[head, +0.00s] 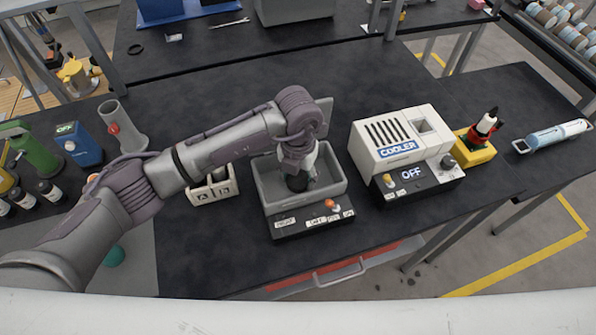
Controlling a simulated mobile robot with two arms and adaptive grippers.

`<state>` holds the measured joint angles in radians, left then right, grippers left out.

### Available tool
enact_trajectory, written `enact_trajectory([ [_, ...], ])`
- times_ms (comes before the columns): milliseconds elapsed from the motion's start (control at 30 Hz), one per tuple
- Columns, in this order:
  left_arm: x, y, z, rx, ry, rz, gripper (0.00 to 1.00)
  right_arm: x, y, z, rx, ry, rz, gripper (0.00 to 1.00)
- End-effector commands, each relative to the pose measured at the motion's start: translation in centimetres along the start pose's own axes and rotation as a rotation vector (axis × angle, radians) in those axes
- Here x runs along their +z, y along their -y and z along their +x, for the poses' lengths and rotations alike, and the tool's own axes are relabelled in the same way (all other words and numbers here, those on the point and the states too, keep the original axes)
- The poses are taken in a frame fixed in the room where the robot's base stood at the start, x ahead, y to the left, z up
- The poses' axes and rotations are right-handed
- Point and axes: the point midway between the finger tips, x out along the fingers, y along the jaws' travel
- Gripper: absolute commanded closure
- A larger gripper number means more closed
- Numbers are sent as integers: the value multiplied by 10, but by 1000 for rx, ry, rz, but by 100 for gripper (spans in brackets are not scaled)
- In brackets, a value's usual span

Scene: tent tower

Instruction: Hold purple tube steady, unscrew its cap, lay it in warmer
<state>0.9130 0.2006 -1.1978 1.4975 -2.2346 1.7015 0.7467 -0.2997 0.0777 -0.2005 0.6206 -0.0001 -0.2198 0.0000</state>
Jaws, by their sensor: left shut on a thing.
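My left gripper (298,178) points down into a grey open-topped tray (262,190) on a black base with small labels and an orange knob. This may be the warmer; its label is too small to read. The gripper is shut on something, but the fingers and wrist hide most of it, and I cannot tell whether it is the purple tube. No purple tube or loose cap shows clearly elsewhere. My right gripper is not in view.
A white cooler (398,140) marked OFF stands right of the tray. A small cream holder (213,191) with slots is left of it. A grey cylinder holder (122,128), blue box (79,144) and dark bottles (50,192) stand at left. A yellow holder (478,148) is at right.

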Motion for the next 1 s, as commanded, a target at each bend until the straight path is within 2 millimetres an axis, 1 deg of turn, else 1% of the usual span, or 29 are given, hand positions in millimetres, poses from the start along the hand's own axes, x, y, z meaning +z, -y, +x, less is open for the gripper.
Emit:
enact_trajectory([
  [200, 0, 0, 1, 0, 0, 0, 86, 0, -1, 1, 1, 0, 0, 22],
  [300, 0, 0, 5, 0, 0, 0, 86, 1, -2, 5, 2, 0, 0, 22],
  [333, 0, 0, 5, 0, 0, 0, 43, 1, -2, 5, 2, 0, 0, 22],
  [467, 0, 0, 4, 0, 0, 0, 21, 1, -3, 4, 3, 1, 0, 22],
  [500, 0, 0, 4, 0, -1, 0, 19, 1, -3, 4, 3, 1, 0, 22],
  [800, 0, 0, 2, 0, -1, 0, 19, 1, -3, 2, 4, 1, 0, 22],
  [867, 0, 0, -1, 0, -1, 0, 19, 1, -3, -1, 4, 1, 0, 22],
  [933, 1, 0, -6, 0, 2, 0, 19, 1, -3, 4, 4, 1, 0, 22],
  [1000, 1, 0, -16, 0, 4, 0, 19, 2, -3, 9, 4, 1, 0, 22],
])
